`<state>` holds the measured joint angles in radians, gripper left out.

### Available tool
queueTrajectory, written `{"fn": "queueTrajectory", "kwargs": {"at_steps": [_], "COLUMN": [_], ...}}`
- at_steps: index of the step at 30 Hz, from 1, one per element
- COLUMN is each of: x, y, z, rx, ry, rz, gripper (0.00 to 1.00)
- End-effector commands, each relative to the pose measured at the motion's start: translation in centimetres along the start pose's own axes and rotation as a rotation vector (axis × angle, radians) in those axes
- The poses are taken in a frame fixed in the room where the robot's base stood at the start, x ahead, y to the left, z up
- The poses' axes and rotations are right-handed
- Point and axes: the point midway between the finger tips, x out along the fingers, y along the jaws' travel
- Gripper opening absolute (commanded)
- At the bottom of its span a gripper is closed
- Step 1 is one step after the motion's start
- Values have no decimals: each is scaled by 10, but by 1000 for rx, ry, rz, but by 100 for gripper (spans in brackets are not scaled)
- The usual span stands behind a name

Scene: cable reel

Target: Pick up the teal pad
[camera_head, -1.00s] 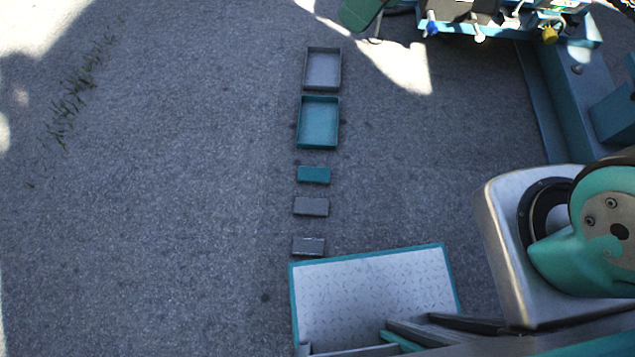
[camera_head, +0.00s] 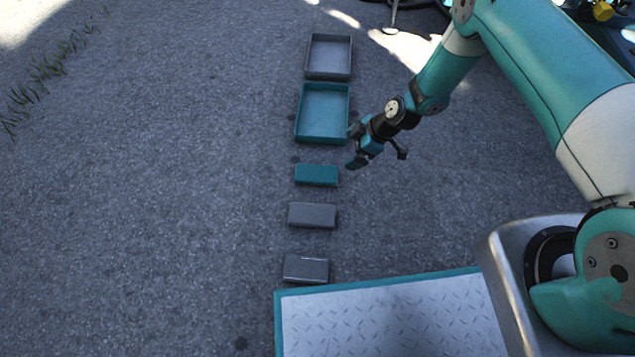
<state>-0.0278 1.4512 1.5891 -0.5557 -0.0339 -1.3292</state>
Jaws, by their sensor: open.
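The teal pad (camera_head: 317,175) is a small flat block on the grey ground, in a column of items left of centre. The teal tray (camera_head: 322,140) lies just above it in the picture. My gripper (camera_head: 352,148) is open and empty, up and to the right of the pad, near the tray's lower right corner. It appears to be above the ground and apart from the pad. Nothing hides the pad.
A grey tray (camera_head: 329,76) lies beyond the teal tray. Two grey blocks (camera_head: 312,215) and (camera_head: 306,268) lie below the pad in the picture. The ground at left is clear, with grass at the far edge.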

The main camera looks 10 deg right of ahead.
Motion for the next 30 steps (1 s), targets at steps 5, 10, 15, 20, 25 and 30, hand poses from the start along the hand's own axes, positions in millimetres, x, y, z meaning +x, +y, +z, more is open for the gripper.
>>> {"fn": "queueTrajectory", "kwargs": {"at_steps": [5, 10, 15, 20, 25, 30], "x": [39, 80, 110, 121, 129, 151], "y": [-1, -2, -1, -1, 0, 1], "z": [5, 5, 4, 2, 2, 1], "rx": [-7, -6, -4, -3, -2, -4], "ry": [0, 0, 0, 0, 0, -1], "rz": [-1, -2, -2, -1, -1, -2], "gripper": [100, 100, 100, 100, 100, 100]}}
